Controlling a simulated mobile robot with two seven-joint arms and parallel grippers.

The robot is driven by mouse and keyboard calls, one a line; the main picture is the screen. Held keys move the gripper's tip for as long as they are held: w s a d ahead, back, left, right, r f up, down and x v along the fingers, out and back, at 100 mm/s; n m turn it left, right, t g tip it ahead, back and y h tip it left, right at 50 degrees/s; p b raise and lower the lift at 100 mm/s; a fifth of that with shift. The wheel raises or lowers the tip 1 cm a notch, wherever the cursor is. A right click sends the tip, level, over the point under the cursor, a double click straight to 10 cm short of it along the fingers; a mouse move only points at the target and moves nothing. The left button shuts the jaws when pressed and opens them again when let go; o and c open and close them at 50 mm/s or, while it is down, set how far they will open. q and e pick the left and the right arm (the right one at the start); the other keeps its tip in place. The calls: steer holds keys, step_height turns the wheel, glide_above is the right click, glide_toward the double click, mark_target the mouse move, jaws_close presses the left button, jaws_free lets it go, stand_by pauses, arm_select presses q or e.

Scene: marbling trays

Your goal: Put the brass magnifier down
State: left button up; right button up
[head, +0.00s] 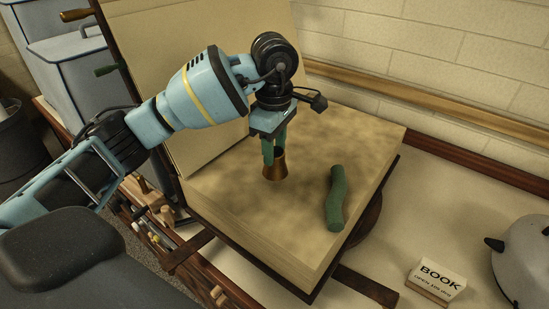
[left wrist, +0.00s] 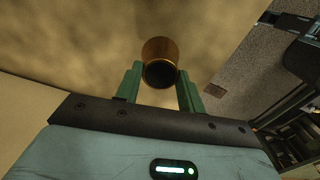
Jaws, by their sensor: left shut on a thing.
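The brass magnifier (head: 275,166) is a small brown-gold flared cup shape with a dark opening. It is at the page of the large open book (head: 300,245), left of the page's middle. My left gripper (head: 272,146) points down with green fingers, shut on the magnifier. In the left wrist view the magnifier (left wrist: 160,62) sits between the two green fingertips (left wrist: 158,85). I cannot tell whether its base touches the page. My right gripper is not in view.
A green curved, sausage-shaped weight (head: 336,198) lies on the page to the right. A white BOOK sign (head: 437,281) and a grey rounded object (head: 525,262) stand at the lower right. The book's other side (head: 205,120) rises behind my arm. Page room is free around the magnifier.

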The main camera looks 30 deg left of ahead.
mark_target(275, 152)
arm_select(q)
step_height(275, 152, down, 3)
steer(key=shift+f, duration=0.15)
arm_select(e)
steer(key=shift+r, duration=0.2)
arm_select(q)
steer(key=shift+f, duration=0.15)
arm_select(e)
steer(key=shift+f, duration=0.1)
arm_select(q)
steer(key=o, duration=1)
steer(key=shift+r, duration=0.25)
step_height(275, 152, up, 12)
steer(key=shift+s+f+p, duration=0.1)
steer(key=shift+s+p, duration=0.05)
steer(key=shift+p, duration=0.4)
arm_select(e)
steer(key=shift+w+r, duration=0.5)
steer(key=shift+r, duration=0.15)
